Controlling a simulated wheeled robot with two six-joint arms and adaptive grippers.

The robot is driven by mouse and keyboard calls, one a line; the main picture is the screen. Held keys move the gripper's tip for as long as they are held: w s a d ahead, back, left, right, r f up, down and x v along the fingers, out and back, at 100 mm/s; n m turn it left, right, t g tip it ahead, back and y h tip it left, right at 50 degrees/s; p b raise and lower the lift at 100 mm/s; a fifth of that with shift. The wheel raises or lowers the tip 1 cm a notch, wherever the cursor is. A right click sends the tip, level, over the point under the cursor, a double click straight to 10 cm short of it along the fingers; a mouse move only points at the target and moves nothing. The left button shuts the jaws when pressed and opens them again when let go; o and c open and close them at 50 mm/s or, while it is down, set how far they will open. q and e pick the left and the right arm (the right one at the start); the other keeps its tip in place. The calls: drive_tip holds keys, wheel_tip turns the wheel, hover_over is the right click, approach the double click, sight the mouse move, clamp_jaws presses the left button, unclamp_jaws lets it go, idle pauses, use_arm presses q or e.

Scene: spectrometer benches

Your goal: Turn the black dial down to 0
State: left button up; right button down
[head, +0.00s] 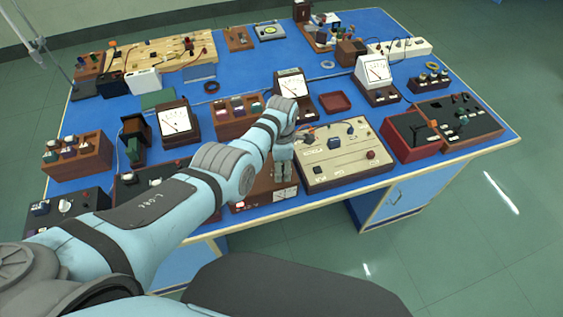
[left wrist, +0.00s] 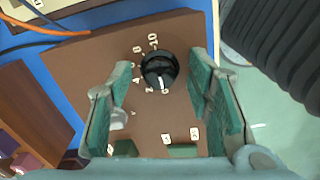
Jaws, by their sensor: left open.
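The black dial (left wrist: 159,70) sits on a brown panel (left wrist: 90,65) with pale number labels around it, including 0 and 10 or similar small marks. In the left wrist view it lies between the fingertips of my left gripper (left wrist: 160,72), which is open, with green pads on either side. I see no finger clearly touching the dial. In the head view my left gripper (head: 283,168) points down over the brown instrument (head: 262,197) at the table's front edge; the dial is hidden there. My right gripper is not in view.
A cream box (head: 335,170) with knobs stands just right of the gripper. A brown meter box (head: 178,122) stands to the left, and another meter (head: 292,88) behind. The blue table (head: 225,82) is crowded with instruments. Orange and blue cables (left wrist: 48,35) lie near the panel.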

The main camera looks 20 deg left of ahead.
use_arm(q)
wheel_tip(320, 180, up, 12)
idle(0.3)
drive_tip(key=shift+f, duration=0.1)
